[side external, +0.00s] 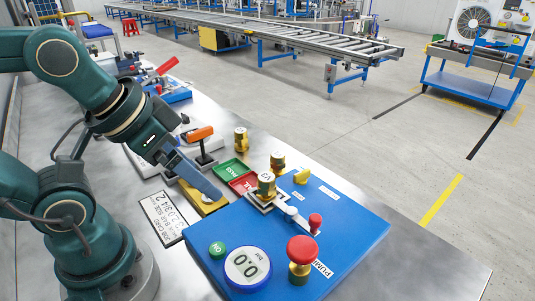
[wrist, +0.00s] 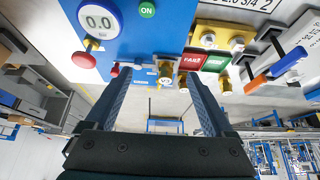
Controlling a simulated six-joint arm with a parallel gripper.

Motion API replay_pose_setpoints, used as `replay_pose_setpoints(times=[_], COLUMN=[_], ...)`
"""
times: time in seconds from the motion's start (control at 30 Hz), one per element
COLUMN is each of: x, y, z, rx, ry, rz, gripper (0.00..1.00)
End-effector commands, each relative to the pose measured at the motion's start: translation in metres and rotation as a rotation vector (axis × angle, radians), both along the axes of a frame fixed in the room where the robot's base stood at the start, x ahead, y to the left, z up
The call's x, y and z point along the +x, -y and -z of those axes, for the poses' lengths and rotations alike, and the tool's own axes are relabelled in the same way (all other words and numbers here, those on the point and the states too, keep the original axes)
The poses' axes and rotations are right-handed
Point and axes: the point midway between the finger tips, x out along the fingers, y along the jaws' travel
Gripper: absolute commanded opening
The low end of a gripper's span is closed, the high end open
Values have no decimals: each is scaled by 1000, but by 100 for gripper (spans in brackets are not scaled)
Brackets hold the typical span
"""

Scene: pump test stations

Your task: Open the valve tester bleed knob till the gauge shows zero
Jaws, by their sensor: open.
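The blue valve tester (side external: 345,225) lies on the metal bench. Its round gauge (side external: 247,268) reads 0.0, also in the wrist view (wrist: 98,22). A brass valve marked V2 (side external: 266,185) sits in the tester's clamp; a brass valve also shows between my fingertips in the wrist view (wrist: 166,74). A yellow knob (side external: 302,176) is at the tester's far edge; its label is unreadable, so I cannot tell if it is the bleed knob. My gripper (wrist: 157,80) is open and empty, left of the clamp in the side view. One finger hides the other there.
A red pump knob (side external: 301,250) on brass stands near the tester's front, with a green ON button (side external: 217,249) beside the gauge. Green PASS (side external: 234,168) and red FAIL (side external: 243,185) trays, a yellow block (side external: 206,204) and another brass valve (side external: 241,140) are close by.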

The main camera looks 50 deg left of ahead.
Motion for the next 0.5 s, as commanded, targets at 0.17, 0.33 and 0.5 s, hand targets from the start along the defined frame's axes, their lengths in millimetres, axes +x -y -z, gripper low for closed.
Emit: replay_pose_setpoints(times=[0.17,0.33,0.5], x=[-6,0,3], y=[0,3,5], z=[-9,-22,-29], rx=[-3,-3,-2], ry=[-50,-68,-79], rz=[-3,11,22], gripper=[88,88,88])
